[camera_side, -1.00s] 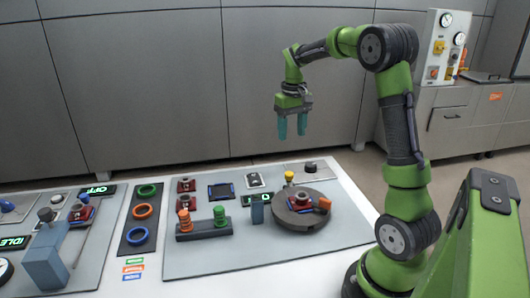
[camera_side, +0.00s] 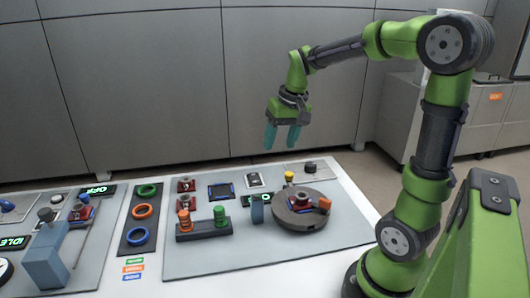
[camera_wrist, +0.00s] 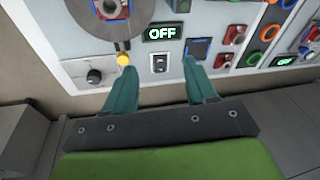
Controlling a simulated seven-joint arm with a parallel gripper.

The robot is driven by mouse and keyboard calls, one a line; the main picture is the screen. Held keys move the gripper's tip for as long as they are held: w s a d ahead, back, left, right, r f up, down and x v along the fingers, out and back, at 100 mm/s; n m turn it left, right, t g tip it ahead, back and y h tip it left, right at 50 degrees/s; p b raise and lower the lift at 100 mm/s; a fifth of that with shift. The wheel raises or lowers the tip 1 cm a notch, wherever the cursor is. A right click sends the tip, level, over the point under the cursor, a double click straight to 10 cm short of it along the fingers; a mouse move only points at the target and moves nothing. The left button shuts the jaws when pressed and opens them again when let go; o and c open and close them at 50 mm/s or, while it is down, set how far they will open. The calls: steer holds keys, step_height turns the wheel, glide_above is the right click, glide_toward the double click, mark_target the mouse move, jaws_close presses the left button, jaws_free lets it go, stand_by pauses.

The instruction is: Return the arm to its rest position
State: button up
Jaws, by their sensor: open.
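My gripper (camera_side: 282,136) is open and empty, with two teal fingers pointing down. In the side view it hangs in the air well above the work panel, toward its back edge. In the wrist view the open fingers (camera_wrist: 162,90) show apart, with nothing between them. My green and dark arm reaches up from its base at the right and bends over to the left.
Below stand a round dark turntable (camera_side: 287,213) with a red and orange part, and a block (camera_side: 204,230) with orange and green pegs. A ring rack (camera_side: 141,213) is further left. A grey wall (camera_side: 150,80) is behind. The air around my gripper is clear.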

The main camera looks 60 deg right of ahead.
steer(key=s+a+r+n+t+y, duration=0.1)
steer(key=s+a, duration=0.3)
steer(key=a, duration=0.4)
steer(key=s+a+r+n+t+y, duration=0.1)
steer(key=s+a+n+t, duration=0.1)
steer(key=s+a, duration=0.3)
steer(key=a+t, duration=0.1)
steer(key=a, duration=0.2)
steer(key=shift+s+r, duration=0.3)
steer(key=shift+r, duration=0.1)
steer(key=shift+a, duration=0.1)
